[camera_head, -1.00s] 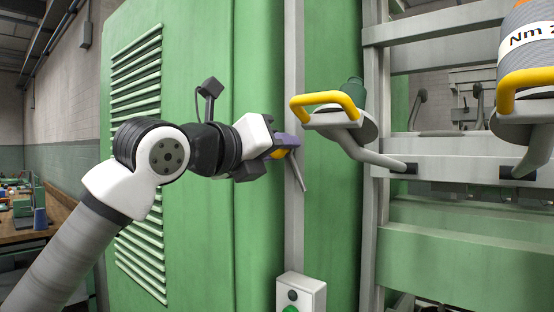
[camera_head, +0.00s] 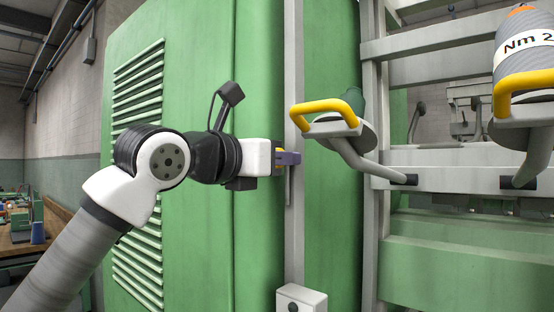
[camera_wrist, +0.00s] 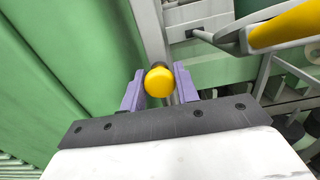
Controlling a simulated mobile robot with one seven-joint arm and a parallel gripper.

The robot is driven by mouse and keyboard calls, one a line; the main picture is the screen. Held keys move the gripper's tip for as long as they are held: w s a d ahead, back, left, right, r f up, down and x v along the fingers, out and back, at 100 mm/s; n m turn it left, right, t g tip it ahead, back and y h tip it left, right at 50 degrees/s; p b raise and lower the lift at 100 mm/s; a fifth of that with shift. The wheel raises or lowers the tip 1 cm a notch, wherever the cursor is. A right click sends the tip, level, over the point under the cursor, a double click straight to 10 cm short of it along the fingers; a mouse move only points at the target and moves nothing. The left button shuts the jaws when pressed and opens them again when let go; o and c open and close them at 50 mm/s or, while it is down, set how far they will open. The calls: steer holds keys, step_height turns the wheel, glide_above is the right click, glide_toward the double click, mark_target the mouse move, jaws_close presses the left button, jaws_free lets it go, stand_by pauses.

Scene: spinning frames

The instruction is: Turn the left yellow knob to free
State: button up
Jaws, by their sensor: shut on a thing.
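The yellow knob (camera_wrist: 158,82) is round and sits between the two purple fingers of my gripper in the wrist view. My gripper (camera_head: 287,158) is shut on it, at the grey upright strip beside the green cabinet. In the head view only a small yellow part of the knob (camera_head: 280,152) shows, mostly hidden by the fingers. A grey piece shows just below the fingers, and its shape is hard to make out.
A yellow loop handle (camera_head: 326,110) on a grey bracket stands close to the right of my gripper. A second yellow handle (camera_head: 522,88) is below a grey spool (camera_head: 525,60). A grey button box (camera_head: 301,299) is below. The green cabinet (camera_head: 210,70) stands behind my arm.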

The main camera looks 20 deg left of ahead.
steer(key=o, duration=0.9)
steer(key=shift+a, duration=0.1)
